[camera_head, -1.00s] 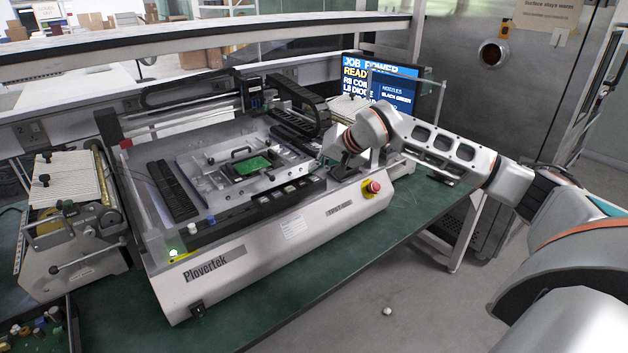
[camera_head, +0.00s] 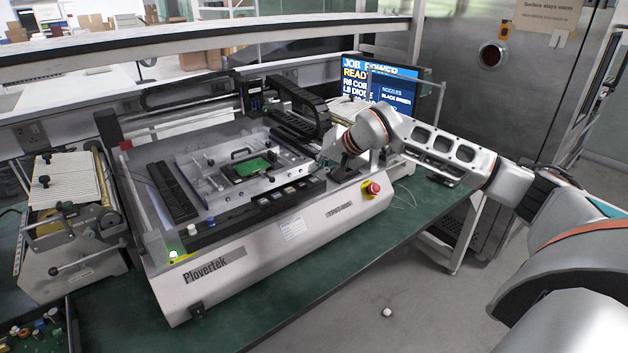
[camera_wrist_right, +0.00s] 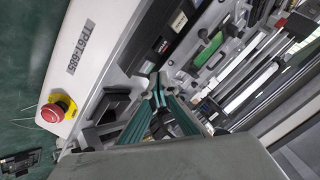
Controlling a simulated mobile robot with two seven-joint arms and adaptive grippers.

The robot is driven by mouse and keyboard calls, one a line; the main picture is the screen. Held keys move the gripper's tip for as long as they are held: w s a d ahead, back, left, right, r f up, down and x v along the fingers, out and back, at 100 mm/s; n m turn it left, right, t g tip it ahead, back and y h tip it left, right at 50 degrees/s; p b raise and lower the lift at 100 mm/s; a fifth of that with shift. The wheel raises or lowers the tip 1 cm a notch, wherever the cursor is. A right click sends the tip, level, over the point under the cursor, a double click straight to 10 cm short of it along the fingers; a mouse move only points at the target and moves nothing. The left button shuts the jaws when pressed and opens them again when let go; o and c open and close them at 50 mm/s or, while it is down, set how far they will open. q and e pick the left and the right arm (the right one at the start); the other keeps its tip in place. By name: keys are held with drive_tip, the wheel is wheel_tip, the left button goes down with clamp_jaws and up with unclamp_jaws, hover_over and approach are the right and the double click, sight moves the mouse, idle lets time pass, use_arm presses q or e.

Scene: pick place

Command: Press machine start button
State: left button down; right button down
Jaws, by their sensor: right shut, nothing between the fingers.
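The Plovertek machine (camera_head: 290,230) stands on the green bench, with a green circuit board (camera_head: 252,167) in its bed. A row of dark keys (camera_head: 285,192) runs along its front ledge. Which control is the start button, I cannot tell. My right gripper (camera_head: 322,161) is shut and empty over the right end of the ledge. Its dark green fingertips meet in the wrist view (camera_wrist_right: 156,88); contact is unclear. My left gripper is out of view.
A screen (camera_head: 380,82) behind the machine reads "JOB POWER READY". A roller device (camera_head: 75,225) stands left of the machine, with a parts tray (camera_head: 40,335) in front of it. An overhead rail (camera_head: 200,48) crosses behind. The bench's front strip is clear.

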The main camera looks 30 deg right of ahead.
drive_tip(key=shift+f, duration=0.4)
drive_tip(key=shift+f, duration=0.1)
idle(0.4)
drive_tip(key=shift+f, duration=0.35)
idle(0.3)
idle(0.4)
drive_tip(key=shift+r+p, duration=0.5)
drive_tip(key=shift+r, duration=0.4)
